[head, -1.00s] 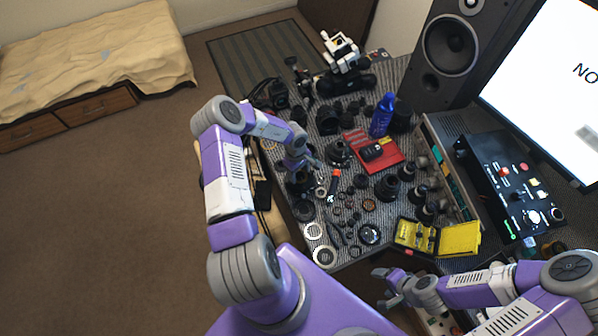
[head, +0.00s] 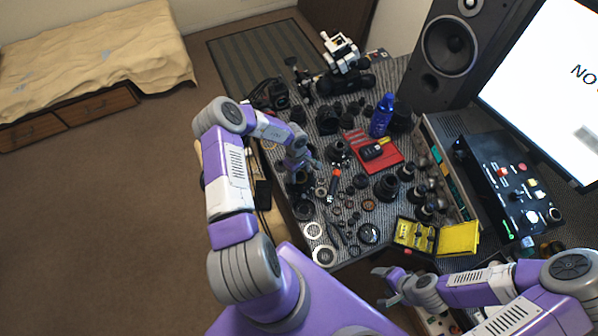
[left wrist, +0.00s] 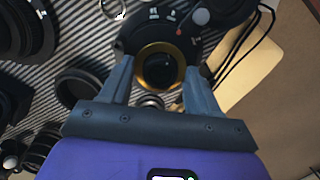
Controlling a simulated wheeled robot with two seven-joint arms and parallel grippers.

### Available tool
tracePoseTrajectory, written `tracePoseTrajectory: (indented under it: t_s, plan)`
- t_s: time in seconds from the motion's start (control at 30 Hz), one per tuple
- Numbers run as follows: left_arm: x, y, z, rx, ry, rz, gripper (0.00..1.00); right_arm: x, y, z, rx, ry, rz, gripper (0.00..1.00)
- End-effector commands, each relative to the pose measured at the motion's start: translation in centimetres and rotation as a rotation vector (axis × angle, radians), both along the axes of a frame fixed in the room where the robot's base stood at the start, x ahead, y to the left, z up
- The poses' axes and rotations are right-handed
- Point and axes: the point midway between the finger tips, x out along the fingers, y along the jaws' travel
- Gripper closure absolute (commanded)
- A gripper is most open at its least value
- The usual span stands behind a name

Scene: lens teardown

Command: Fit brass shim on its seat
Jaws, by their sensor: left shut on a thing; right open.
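My left gripper (left wrist: 158,75) is shut on the brass shim (left wrist: 139,74), a thin gold ring between the fingertips in the left wrist view. The ring lines up with the round face of a black lens body (left wrist: 130,38). I cannot tell whether the ring touches it or is just above it. In the head view my left gripper (head: 310,166) is over the left side of the mat, and the shim is too small to make out there. My right gripper (head: 381,272) is open and empty near the table's front edge.
Several lens parts and rings crowd the striped mat (head: 284,233). A red tray (head: 392,155), a blue bottle (head: 381,117) and an open yellow case (head: 458,239) stand further right. A dark ring (left wrist: 80,85) lies left of the gripper in the left wrist view.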

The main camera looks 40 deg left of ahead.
Motion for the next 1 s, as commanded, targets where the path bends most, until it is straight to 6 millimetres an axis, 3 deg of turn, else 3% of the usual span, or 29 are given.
tracePoseTrajectory:
  t_s: [0.4,0.43,0.6,1.0]
  plan:
    - [-0.01,0.03,-0.01,0.001,0.0,0.0,0.67,0.0,0.0,0.16,0.0,0.0,0.0,0.32]
    - [-0.01,0.03,-0.01,0.001,0.0,0.0,0.34,0.0,0.0,0.16,0.0,0.0,0.0,0.32]
    - [-0.02,0.05,-0.02,0.001,0.001,0.0,0.09,0.0,0.0,0.16,0.0,0.0,0.0,0.32]
    - [-0.33,0.17,-0.11,0.002,0.009,0.002,0.09,0.0,0.0,0.16,0.0,0.0,0.0,0.32]
